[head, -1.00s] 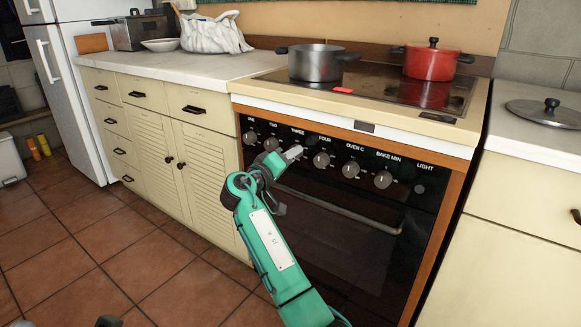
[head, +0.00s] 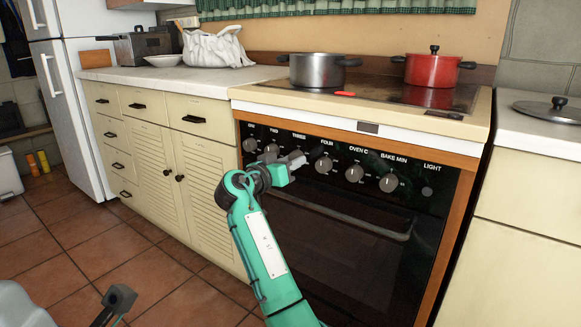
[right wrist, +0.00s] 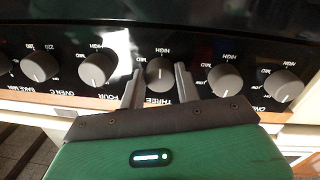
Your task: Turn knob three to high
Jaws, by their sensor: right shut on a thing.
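Knob three (right wrist: 160,76) is a grey round knob on the black oven panel, with the word HIGH near it in the right wrist view. My right gripper (right wrist: 158,84) has its two fingers on either side of this knob and is shut on it. The knob's exact pointer angle is hard to read. In the head view, my right gripper (head: 299,159) reaches the panel below the THREE label and hides the knob. A dark part at lower left seems to be my left gripper (head: 119,298); its jaws cannot be made out.
Knob four (head: 323,165) and the oven knob (head: 354,174) are close on the right; knob two (head: 271,149) is close on the left. An oven handle (head: 340,214) runs below. A grey pot (head: 317,70) and red pot (head: 432,70) stand on the hob.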

